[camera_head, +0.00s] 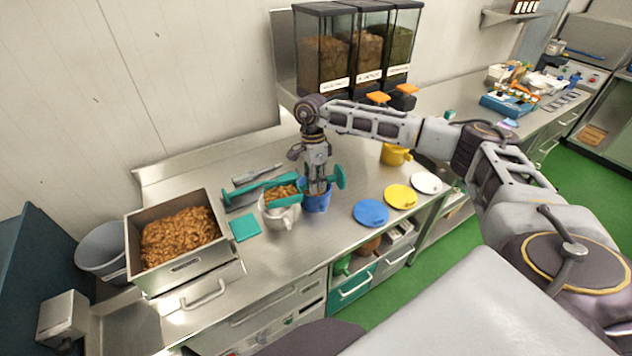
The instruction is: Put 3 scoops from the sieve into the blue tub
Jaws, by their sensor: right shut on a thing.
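The blue tub (318,206) stands on the steel counter, directly below my right gripper (317,186). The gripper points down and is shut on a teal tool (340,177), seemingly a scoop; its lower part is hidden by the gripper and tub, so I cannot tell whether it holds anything. Left of the tub, a teal sieve (262,188) with a long handle appears to rest on a white jug (284,218). Brown nut-like pieces (279,193) lie in it. My left gripper is not in view.
A steel bin (164,279) of brown pieces stands at the left. A teal square (244,228) lies near the jug. Blue (371,212), yellow (400,196) and white (426,182) discs lie to the right. A yellow mug (394,155) and dispensers (322,60) stand behind.

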